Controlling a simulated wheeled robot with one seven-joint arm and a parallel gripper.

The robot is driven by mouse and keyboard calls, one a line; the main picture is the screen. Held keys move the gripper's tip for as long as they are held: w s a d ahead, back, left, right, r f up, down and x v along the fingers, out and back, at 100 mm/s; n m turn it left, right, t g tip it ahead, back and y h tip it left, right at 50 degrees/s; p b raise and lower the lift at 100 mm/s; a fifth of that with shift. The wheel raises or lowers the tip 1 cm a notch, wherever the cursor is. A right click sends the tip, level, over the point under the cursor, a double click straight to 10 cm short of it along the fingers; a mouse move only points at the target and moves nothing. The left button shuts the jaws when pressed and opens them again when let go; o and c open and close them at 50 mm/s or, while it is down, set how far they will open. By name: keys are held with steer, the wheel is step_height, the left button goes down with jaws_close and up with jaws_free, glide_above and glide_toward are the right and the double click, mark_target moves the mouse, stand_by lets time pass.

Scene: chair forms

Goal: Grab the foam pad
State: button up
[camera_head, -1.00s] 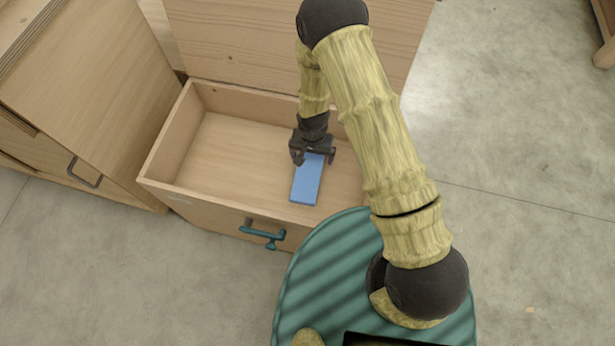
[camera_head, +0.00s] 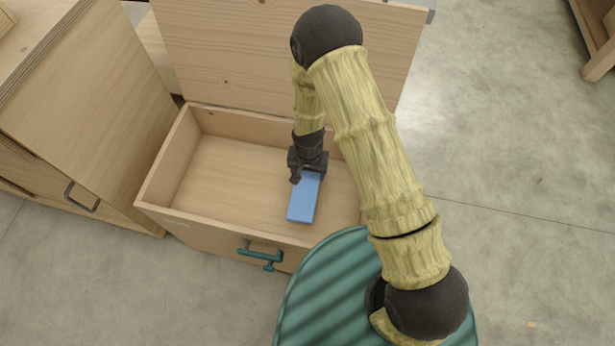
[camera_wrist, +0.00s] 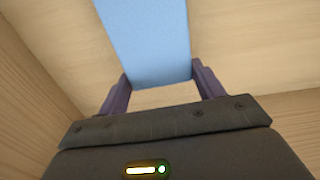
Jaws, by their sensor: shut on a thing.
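The foam pad (camera_head: 303,203) is a flat blue rectangle inside the open wooden drawer (camera_head: 150,185). In the wrist view the foam pad (camera_wrist: 150,35) runs from the top edge down to between my fingers. My gripper (camera_head: 307,173) is over the pad's far end, inside the drawer. In the wrist view my gripper (camera_wrist: 160,80) has one finger at each side edge of the pad, shut on it. Whether the pad is clear of the drawer floor I cannot tell.
The drawer's front has a teal handle (camera_head: 262,255). A tall wooden panel (camera_head: 280,55) rises behind the drawer. A wooden cabinet (camera_head: 85,110) stands close at the left.

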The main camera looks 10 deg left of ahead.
step_height(320, 180, up, 8)
steer(key=shift+r+p, duration=0.15)
steer(key=shift+p, duration=1.1)
